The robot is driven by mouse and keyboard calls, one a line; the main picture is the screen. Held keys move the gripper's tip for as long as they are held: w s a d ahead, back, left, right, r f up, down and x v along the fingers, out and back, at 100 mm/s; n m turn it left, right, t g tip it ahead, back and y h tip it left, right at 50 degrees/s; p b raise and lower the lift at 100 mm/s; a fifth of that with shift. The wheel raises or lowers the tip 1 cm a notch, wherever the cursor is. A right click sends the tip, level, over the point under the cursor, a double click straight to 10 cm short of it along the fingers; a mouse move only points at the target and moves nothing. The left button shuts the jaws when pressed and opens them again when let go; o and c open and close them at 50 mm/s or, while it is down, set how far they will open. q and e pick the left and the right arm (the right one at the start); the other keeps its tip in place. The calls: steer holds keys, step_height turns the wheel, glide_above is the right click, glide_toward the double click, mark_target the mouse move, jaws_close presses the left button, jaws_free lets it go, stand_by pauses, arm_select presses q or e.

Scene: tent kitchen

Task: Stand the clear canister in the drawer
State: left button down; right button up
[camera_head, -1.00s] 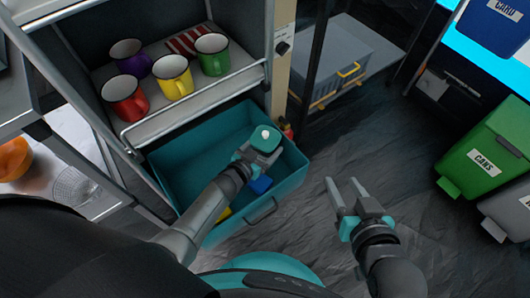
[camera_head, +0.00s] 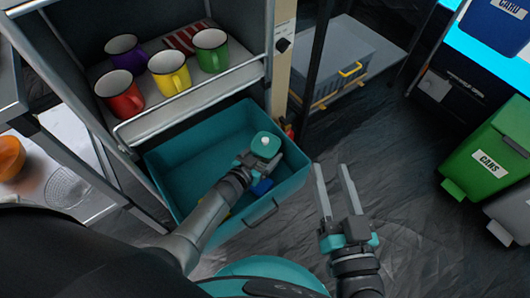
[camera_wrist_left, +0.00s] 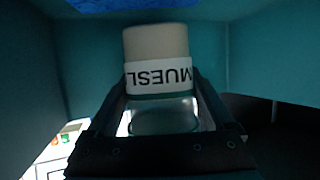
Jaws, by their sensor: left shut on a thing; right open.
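The clear canister (camera_head: 265,143) shows its teal lid with a white knob in the head view. In the left wrist view the canister (camera_wrist_left: 157,75) has pale contents and a white label reading MUESL, upside down in the picture. My left gripper (camera_head: 254,160) is shut on it, inside the open teal drawer (camera_head: 285,190). The canister looks about upright; its base is hidden in the head view, and I cannot tell whether it touches the drawer floor. My right gripper (camera_head: 335,195) is open and empty, outside the drawer to the right.
A blue item (camera_head: 262,186) lies in the drawer near its front. Above the drawer, a shelf holds red (camera_head: 120,95), yellow (camera_head: 170,75), green (camera_head: 210,52) and purple (camera_head: 123,50) mugs. A green bin (camera_head: 490,155) stands at right. The floor between is clear.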

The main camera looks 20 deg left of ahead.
arm_select(q)
steer(key=shift+w+r, duration=0.1)
steer(key=shift+f, duration=0.5)
jaws_free()
steer(key=shift+f, duration=0.15)
